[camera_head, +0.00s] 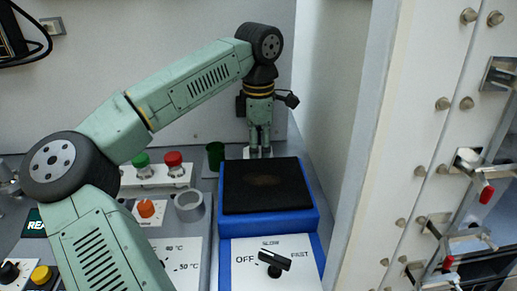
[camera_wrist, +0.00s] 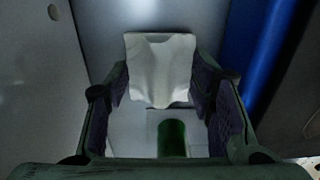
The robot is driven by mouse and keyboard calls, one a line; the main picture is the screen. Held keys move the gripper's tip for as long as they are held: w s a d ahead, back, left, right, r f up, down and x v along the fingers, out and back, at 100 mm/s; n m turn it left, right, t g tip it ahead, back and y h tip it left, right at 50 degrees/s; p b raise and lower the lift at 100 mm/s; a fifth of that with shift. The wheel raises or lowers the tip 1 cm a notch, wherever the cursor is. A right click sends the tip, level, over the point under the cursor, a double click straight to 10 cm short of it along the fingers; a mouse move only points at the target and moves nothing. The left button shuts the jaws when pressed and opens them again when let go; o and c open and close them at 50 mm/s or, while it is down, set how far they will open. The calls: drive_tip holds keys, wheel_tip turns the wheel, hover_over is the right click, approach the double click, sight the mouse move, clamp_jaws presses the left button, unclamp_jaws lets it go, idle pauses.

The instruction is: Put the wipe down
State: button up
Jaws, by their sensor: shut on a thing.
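The wipe (camera_wrist: 160,68) is a white, slightly creased cloth between the fingers of my gripper (camera_wrist: 160,95) in the wrist view. My gripper is shut on it. In the head view, my gripper (camera_head: 260,150) points down just behind the blue machine with a dark top (camera_head: 265,186). A small bit of white shows at the fingertips there, and most of the wipe is hidden. I cannot tell whether the wipe touches the surface below.
A green cup (camera_head: 215,156) stands just left of my gripper; green also shows below the wipe in the wrist view (camera_wrist: 172,138). A grey ring (camera_head: 189,205) and a panel with green and red buttons (camera_head: 160,177) lie further left. A wall panel (camera_head: 325,90) rises at right.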

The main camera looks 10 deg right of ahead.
drive_tip(key=shift+f, duration=0.45)
drive_tip(key=shift+f, duration=0.2)
drive_tip(key=o, duration=1.2)
wheel_tip(320, 180, up, 12)
drive_tip(key=b, duration=0.1)
drive_tip(key=shift+r, duration=0.2)
